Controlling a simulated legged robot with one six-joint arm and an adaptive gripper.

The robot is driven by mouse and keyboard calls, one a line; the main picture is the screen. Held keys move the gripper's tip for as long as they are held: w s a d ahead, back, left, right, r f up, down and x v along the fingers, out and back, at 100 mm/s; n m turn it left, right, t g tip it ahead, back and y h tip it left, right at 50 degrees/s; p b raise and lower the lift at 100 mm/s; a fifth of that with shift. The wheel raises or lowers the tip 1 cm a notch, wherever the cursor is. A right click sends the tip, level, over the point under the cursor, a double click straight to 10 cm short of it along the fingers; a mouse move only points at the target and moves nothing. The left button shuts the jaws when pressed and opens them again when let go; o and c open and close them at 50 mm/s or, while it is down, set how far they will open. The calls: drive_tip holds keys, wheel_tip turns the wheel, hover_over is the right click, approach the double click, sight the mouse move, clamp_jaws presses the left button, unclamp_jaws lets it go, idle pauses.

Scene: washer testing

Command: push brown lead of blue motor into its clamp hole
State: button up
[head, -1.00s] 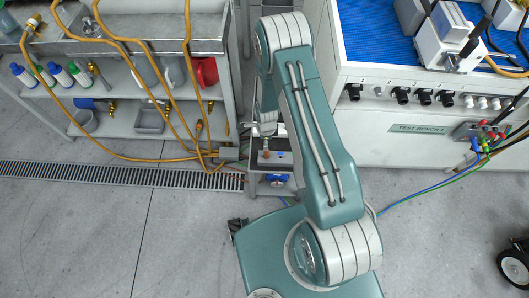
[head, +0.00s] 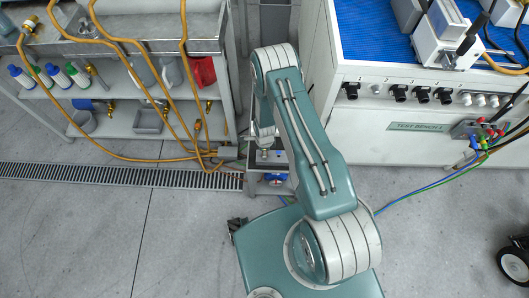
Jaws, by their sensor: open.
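My gripper (head: 264,151) is small and partly hidden behind my own arm in the head view. It is open and sits over the top of a small grey stand (head: 252,184), between the shelf unit and the test bench. I cannot tell whether it touches anything. A small blue item (head: 275,178) shows low in the stand, partly covered. I cannot tell whether it is the blue motor. The brown lead and the clamp hole cannot be made out.
The white test bench (head: 440,145) stands to the right, with blue and green cables (head: 425,190) running from it. A metal shelf unit (head: 150,45) with orange hoses stands to the left. A floor drain (head: 120,176) crosses open concrete.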

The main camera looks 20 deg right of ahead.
drive_tip(key=shift+a, duration=0.1)
clamp_jaws()
drive_tip(key=shift+r, duration=0.4)
drive_tip(key=shift+r, duration=0.35)
drive_tip(key=shift+r, duration=2.1)
